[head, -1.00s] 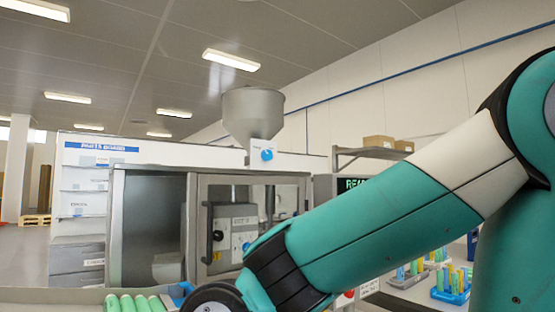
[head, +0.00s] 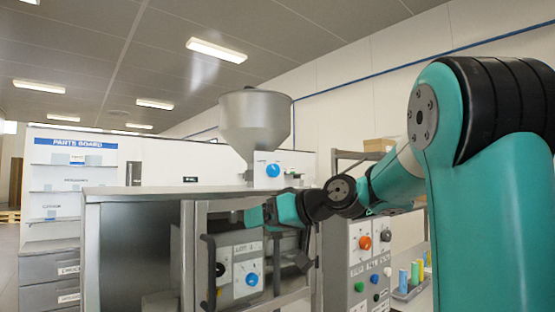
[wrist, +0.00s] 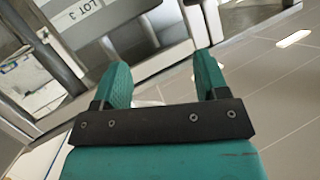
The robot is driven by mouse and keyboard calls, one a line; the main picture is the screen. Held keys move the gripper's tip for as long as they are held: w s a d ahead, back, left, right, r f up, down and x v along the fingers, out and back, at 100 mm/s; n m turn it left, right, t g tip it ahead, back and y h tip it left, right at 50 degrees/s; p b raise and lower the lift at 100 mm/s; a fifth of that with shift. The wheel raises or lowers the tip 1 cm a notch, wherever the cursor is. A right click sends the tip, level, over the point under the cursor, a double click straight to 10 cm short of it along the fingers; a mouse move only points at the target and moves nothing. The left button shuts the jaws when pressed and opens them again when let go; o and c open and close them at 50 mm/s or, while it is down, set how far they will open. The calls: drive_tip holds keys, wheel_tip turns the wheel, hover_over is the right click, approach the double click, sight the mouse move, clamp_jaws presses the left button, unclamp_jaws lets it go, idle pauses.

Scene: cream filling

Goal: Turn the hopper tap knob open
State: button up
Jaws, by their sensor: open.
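The hopper (head: 255,122) is a grey metal funnel on top of the machine cabinet. A blue round knob (head: 273,170) with a pale pointer mark sits on a white plate at the hopper's base. My gripper (wrist: 162,68) shows in the wrist view with two teal fingers apart and nothing between them. The blue hopper knob is not seen in the wrist view. In the head view my arm's far end is in front of the cabinet, below the hopper knob and apart from it; the fingers cannot be made out clearly there.
A panel with another blue knob (head: 252,279) sits inside the cabinet frame (head: 188,250). A label reading LOT 3 (wrist: 76,13) shows in the wrist view. A button box (head: 372,262) stands at right. The space around the hopper knob looks clear.

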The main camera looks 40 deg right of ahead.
sight(276, 171)
drive_tip(key=s+d+r+m+t+h+p, duration=0.2)
drive_tip(key=s+d+r+t+h, duration=0.25)
drive_tip(key=d+r, duration=0.85)
drive_tip(key=shift+y, duration=0.25)
drive_tip(key=w+p, duration=0.3)
drive_tip(key=w, duration=0.2)
drive_tip(key=w+d+f+p, duration=0.1)
drive_tip(key=w+p, duration=0.2)
drive_tip(key=w, duration=0.2)
drive_tip(key=w+f+p, duration=0.1)
drive_tip(key=w+p, duration=0.1)
drive_tip(key=w, duration=0.3)
drive_tip(key=shift+d+p, duration=0.4)
drive_tip(key=shift+w+f, duration=0.1)
drive_tip(key=shift+w, duration=0.6)
drive_tip(key=c, duration=0.9)
